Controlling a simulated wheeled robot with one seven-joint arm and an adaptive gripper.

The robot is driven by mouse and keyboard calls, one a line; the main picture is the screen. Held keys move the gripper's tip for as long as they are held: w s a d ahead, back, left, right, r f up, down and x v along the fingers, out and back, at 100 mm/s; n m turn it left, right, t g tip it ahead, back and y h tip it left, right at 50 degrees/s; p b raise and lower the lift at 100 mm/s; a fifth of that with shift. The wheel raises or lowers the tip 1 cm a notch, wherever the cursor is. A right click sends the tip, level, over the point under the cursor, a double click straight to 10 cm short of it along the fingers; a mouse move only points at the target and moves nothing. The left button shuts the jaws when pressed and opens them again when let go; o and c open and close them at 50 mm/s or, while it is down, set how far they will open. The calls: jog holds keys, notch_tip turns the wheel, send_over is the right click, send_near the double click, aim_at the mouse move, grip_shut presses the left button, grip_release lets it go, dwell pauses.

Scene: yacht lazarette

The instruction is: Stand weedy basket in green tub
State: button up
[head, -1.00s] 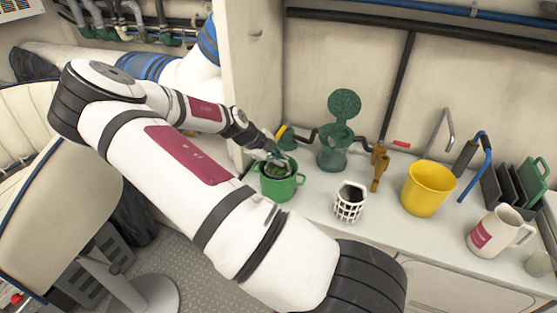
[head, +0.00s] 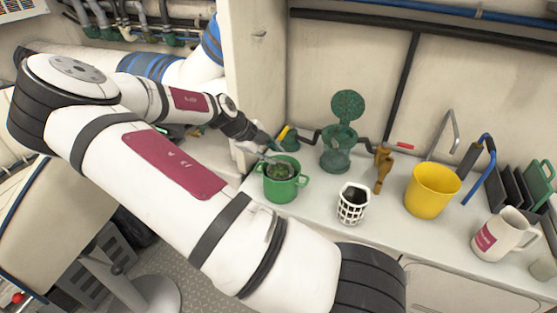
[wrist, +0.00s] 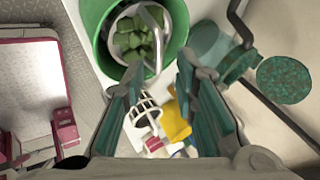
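The green tub (head: 281,191) stands on the counter near its left end, with two side handles. The weedy basket (wrist: 115,33), a pale round rim filled with green weed, is inside the tub and looks upright. Its weed (head: 278,171) also shows in the head view. A thin grey handle (wrist: 156,45) arches up from the basket. My gripper (wrist: 160,72) is open, its teal fingers apart, just outside the tub's rim. In the head view my gripper (head: 265,151) is above and left of the tub. The basket's lower part is hidden in the tub.
A white lattice basket (head: 352,207) stands right of the tub. Behind are a green strainer (head: 337,150) with its lid up and a brass fitting (head: 383,170). A yellow bucket (head: 431,192) and a white mug (head: 498,236) stand further right. A wall (head: 258,80) rises behind the tub's left.

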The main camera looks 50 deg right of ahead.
jog(key=s+a+r+n+t+y, duration=0.1)
jog(key=s+a+r+n+y, duration=0.3)
jog(key=a, duration=0.4)
jog(key=s+a+r+n+y, duration=0.1)
jog(key=a+r+n+y, duration=0.1)
jog(key=a+r+n, duration=0.4)
jog(key=s+a+r+n+t+y, duration=0.1)
jog(key=s+a+r+n+y, duration=0.2)
jog(key=a+n, duration=0.45)
jog(key=s+a+r+n+t+h, duration=0.1)
jog(key=s+a+r+n+t, duration=0.1)
jog(key=s+a+r+n, duration=0.2)
jog(key=s+a+r+n+t, duration=0.1)
jog(key=s+a+r+n, duration=0.3)
jog(key=s+r+n, duration=0.3)
jog(key=s+n, duration=0.4)
jog(key=shift+a+n+t+h, duration=0.2)
jog(key=shift+n+t+h, duration=0.15)
jog(key=shift+t+h, duration=0.05)
jog(key=shift+s, duration=0.1)
